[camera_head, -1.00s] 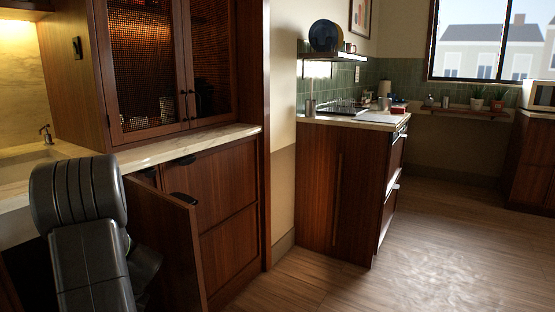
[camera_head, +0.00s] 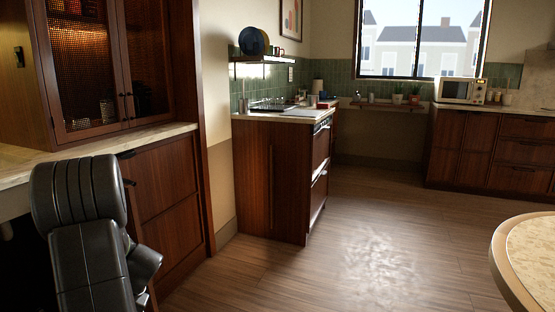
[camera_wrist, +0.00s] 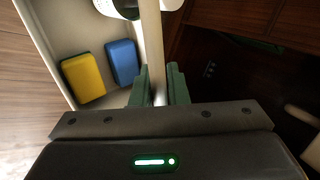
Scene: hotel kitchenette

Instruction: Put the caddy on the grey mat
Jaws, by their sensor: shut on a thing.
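In the wrist view, my gripper (camera_wrist: 159,82) is shut on the pale handle bar of the caddy (camera_wrist: 41,48). The caddy is a light, open box, partly cut off by the frame. Inside lie a yellow sponge (camera_wrist: 83,77) and a blue sponge (camera_wrist: 122,62), with a white rounded item (camera_wrist: 125,8) at the top edge. In the head view only my dark arm shows at the lower left; the gripper and caddy are out of sight there. I cannot make out a grey mat in either view.
A wooden cabinet with a pale counter (camera_head: 163,137) stands close on the left. A stove counter (camera_head: 268,116) is ahead, and a microwave (camera_head: 461,90) sits on the far right counter. A round table (camera_head: 509,262) is at lower right. The middle floor is clear.

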